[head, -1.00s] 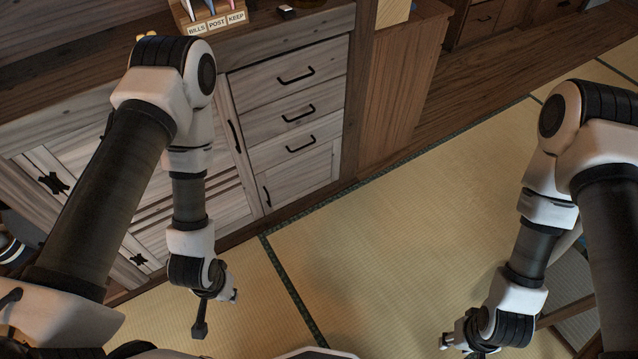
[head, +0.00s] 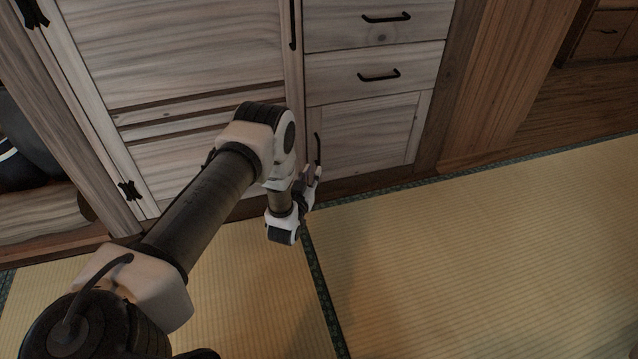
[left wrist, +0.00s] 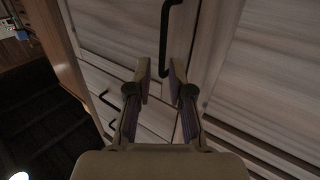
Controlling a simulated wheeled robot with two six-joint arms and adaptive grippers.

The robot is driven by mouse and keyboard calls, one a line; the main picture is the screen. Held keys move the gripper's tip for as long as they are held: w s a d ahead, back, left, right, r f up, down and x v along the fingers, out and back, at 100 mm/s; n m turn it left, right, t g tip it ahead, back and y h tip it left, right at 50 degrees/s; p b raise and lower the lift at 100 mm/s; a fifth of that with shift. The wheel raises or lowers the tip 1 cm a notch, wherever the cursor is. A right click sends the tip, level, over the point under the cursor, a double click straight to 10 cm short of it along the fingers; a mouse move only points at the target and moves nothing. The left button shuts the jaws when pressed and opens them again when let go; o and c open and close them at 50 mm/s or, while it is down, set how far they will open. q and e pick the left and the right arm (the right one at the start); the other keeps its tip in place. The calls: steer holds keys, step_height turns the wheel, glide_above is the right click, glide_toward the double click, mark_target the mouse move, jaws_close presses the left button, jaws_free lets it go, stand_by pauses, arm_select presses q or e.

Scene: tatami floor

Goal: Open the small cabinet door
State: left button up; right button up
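The small cabinet door (head: 365,140) is a pale wood panel below the drawers and looks shut. Its black upright handle (head: 318,149) is at its left edge. My left gripper (head: 314,172) is at the lower end of this handle in the head view, partly hidden by its own wrist. In the left wrist view the two fingers of my left gripper (left wrist: 161,72) are apart, and the handle (left wrist: 165,38) runs in line with the gap between them. I cannot tell if the fingers touch it. My right gripper is not in view.
Drawers with black handles, such as the lower drawer (head: 375,72), are above the door. A larger cabinet door (head: 185,50) is to the left, a brown wooden side panel (head: 500,90) to the right. The tatami floor (head: 480,250) in front is clear.

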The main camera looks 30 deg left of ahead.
mark_target(319, 155)
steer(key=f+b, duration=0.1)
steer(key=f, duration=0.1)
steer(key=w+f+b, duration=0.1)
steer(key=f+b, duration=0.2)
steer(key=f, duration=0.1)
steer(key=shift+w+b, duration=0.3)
arm_select(q)
steer(key=x, duration=0.8)
steer(key=shift+a, duration=0.2)
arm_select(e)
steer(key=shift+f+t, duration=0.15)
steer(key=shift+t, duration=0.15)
arm_select(q)
steer(key=shift+w+r, duration=0.1)
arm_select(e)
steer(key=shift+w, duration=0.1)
arm_select(q)
jaws_close()
